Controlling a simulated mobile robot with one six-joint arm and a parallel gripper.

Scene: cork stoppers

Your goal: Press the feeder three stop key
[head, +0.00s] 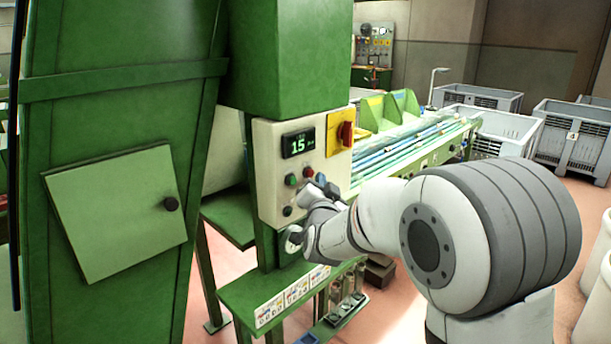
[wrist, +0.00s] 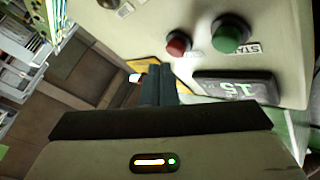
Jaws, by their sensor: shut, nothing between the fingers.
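A cream control panel (head: 268,165) on the green machine carries a lit display reading 15 (head: 298,143). Below it are a green button (head: 291,180) and a red button (head: 308,172). In the wrist view the red button (wrist: 178,43) and the larger green button (wrist: 231,34) appear upside down above the display (wrist: 235,88). My gripper (head: 318,186) is shut and empty at the panel's lower right. In the wrist view its fingertips (wrist: 159,70) lie just below the red button; contact cannot be told. No feeder number is readable.
A yellow plate with a red rotary switch (head: 346,133) is at the panel's upper right. A black knob (head: 287,211) sits low on the panel. A green shelf (head: 262,292) with picture labels is below. Rods (head: 415,140) lie in a trough behind, with grey crates (head: 572,140) beyond.

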